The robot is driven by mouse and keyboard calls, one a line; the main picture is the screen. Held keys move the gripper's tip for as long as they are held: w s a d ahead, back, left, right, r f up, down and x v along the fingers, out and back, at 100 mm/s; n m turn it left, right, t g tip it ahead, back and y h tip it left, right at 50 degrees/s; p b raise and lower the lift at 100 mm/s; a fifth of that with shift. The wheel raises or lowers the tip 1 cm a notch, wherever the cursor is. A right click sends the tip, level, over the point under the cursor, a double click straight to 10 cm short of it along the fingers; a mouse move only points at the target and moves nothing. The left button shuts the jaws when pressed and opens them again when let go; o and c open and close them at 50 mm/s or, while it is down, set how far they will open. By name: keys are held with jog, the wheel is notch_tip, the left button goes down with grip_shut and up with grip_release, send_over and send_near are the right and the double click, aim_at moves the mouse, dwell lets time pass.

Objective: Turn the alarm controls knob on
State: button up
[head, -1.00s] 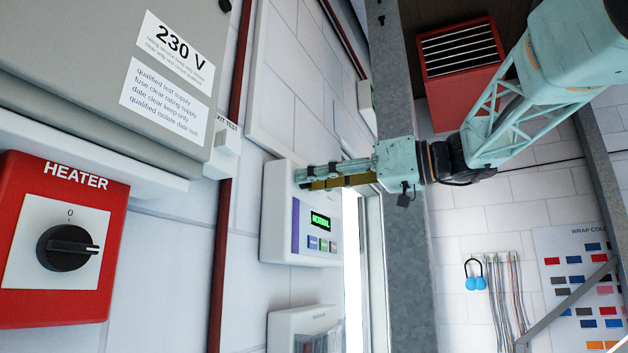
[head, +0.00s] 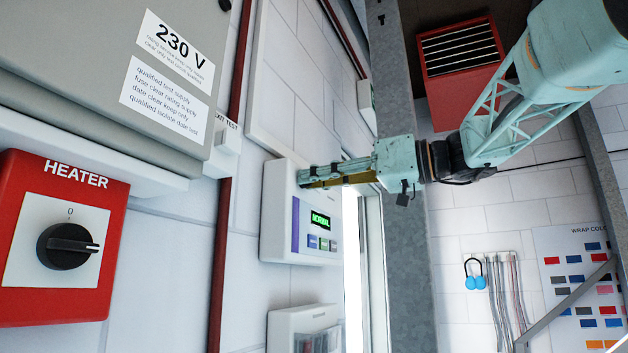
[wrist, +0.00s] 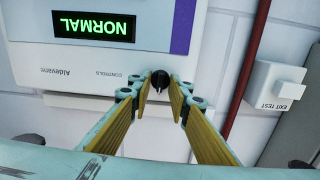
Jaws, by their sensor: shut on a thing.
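The alarm panel (head: 285,215) is a white wall box with a green display (head: 320,220) reading NORMAL and several small buttons below it. In the wrist view the panel (wrist: 100,82) appears upside down, with the word CONTROLS beside a small black knob (wrist: 160,77) on its face. My gripper (head: 301,178) reaches the panel from the right in the head view. In the wrist view my gripper (wrist: 160,88) has its two yellow-padded fingers on either side of the knob, shut on it. The fingers hide the knob in the head view. Its pointer direction is unclear.
A red HEATER switch box (head: 65,235) and a grey 230 V cabinet (head: 110,70) are at left. An EXIT TEST box (wrist: 275,86) and a red pipe (wrist: 250,50) are beside the panel. A grey steel post (head: 400,270) stands near my gripper.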

jog(key=shift+m, duration=0.4)
jog(key=shift+w+d+f+m+p, duration=0.1)
jog(key=shift+m+p, duration=0.8)
jog(key=shift+m, duration=3.15)
jog(key=shift+w+f+m+p, duration=0.1)
jog(key=shift+m+p, duration=0.75)
jog(key=shift+m, duration=3.2)
jog(key=o, duration=0.9)
jog(key=shift+c, duration=0.2)
jog(key=shift+s+d, duration=0.1)
jog(key=v, duration=1.1)
jog(key=shift+s+d, duration=0.2)
jog(key=shift+d, duration=0.15)
